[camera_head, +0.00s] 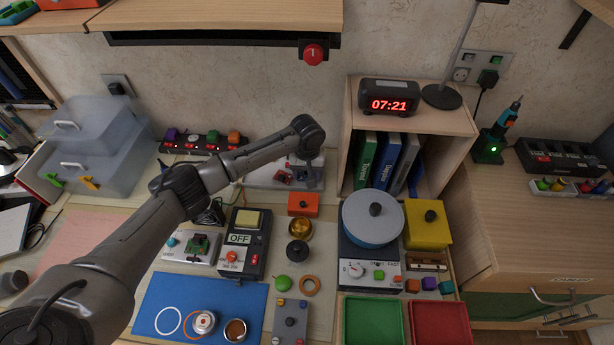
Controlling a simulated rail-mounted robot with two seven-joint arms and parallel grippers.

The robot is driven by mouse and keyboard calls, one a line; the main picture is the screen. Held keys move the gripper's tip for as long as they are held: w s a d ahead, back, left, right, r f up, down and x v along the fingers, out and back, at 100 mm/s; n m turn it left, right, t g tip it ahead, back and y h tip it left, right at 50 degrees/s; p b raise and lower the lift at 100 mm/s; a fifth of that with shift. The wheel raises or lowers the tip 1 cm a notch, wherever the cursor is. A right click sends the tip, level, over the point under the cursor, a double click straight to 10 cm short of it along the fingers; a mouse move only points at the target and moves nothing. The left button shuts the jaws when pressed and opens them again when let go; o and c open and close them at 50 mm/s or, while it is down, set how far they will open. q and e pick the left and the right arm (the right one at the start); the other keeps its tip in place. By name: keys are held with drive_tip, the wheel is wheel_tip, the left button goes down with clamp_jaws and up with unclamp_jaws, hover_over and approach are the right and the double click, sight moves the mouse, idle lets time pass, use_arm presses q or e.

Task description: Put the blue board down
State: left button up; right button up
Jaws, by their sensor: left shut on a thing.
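My left arm reaches in from the lower left, and its wrist bends down over the back of the table. My left gripper (305,178) points down at the right part of a pale panel (258,174) with red parts on it. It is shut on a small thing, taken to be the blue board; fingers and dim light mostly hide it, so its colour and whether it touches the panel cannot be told. A similar pale holder (172,254) with a green board (205,243) stands front left. My right gripper is not in view.
A flat blue mat (160,296) with rings and small round items lies at the front. A red knob (313,54) hangs above.

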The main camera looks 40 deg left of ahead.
use_arm(q)
drive_tip(key=shift+f, duration=0.5)
drive_tip(key=shift+f, duration=0.1)
drive_tip(key=o, duration=0.6)
